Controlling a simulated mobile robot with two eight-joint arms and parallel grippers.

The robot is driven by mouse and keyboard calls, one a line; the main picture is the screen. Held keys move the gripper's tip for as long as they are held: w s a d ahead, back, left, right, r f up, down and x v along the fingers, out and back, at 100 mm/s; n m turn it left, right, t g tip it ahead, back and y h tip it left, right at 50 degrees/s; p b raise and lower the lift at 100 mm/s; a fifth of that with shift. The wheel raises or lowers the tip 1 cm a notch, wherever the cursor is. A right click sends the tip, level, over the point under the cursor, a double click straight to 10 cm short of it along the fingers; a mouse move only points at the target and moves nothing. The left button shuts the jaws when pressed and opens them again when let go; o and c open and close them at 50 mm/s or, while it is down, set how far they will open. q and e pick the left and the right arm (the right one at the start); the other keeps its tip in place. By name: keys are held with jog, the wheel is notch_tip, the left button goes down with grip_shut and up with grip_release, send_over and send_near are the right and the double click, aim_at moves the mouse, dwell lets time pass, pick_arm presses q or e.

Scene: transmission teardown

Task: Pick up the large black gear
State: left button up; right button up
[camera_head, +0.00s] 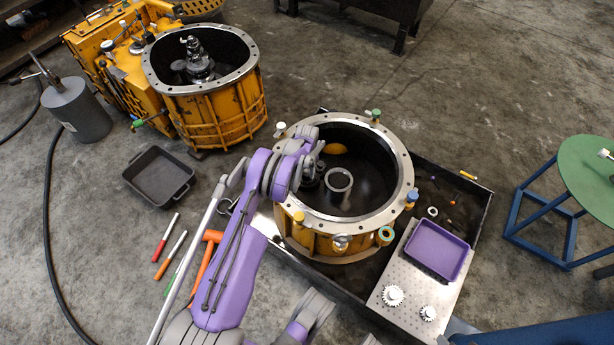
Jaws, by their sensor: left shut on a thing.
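My left arm reaches up from the bottom to the near round yellow housing (325,245), which has a grey metal rim. My left gripper (314,170) is over the left inner side of its opening and is shut on a dark part, the large black gear (310,183). The arm and the rim hide much of the gear. A grey ring-shaped hub (339,180) stands inside the housing to the right of the gear. My right gripper is not in view.
The housing stands in a black tray (470,190). A perforated plate (405,275) holds a purple bin (437,250) and two white gears (392,295). A second yellow housing (215,115), a black bin (158,176), pens, an orange hammer (207,250) and a green stool (590,170) stand around.

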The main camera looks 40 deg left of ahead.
pick_arm(q)
grip_shut()
dwell(0.9)
